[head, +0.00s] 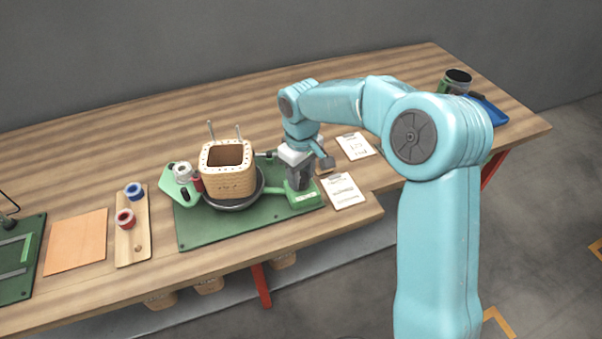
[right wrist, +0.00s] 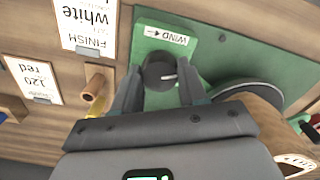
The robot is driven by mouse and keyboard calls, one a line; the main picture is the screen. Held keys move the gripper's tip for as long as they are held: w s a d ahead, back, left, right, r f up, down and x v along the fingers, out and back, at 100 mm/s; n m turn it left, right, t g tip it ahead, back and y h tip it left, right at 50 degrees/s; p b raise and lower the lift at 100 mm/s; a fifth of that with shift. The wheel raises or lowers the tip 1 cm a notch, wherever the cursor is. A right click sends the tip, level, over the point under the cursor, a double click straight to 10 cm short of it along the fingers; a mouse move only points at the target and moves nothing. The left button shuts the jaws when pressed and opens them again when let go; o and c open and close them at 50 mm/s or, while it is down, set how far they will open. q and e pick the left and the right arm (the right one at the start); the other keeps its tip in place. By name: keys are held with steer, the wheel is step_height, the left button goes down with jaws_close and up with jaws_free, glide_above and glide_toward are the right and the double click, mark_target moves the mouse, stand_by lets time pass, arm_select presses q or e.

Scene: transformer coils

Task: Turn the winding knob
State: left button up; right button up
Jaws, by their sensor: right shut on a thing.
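The winding knob (right wrist: 158,72) is dark and round, with a pale line on its top, and sits on a green block (right wrist: 150,22) beside a white label reading WIND with an arrow. My right gripper (right wrist: 160,84) is shut on the knob, one dark finger at each side. In the head view my right gripper (head: 300,184) points down at the green block, and the knob is hidden behind its fingers. A pale wooden coil former (head: 232,184) stands upright on a dark round dish (head: 238,206) left of the gripper. My left gripper is not in view.
A green base plate (head: 205,236) lies under the dish. A wooden rack (head: 125,250) with blue and red spools and an orange sheet (head: 77,241) lie to the left. Paper cards (head: 343,190) lie close right of the gripper. A blue tray (head: 487,110) is at the far right.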

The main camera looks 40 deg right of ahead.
mark_target(301, 177)
steer(key=m, duration=0.5)
steer(key=shift+m+b, duration=0.3)
steer(key=shift+b, duration=0.05)
steer(key=m, duration=0.6)
steer(key=shift+r+b, duration=0.1)
steer(key=shift+b, duration=0.3)
steer(key=m, duration=0.5)
steer(key=shift+m+b, duration=0.35)
steer(key=shift+m, duration=0.05)
steer(key=m, duration=0.4)
steer(key=shift+m+b, duration=0.35)
steer(key=shift+m, duration=0.55)
steer(key=o, duration=1.1)
steer(key=shift+c, duration=0.2)
step_height(301, 177, up, 16)
steer(key=p, duration=0.2)
steer(key=shift+r+p, duration=0.15)
steer(key=shift+p, duration=0.2)
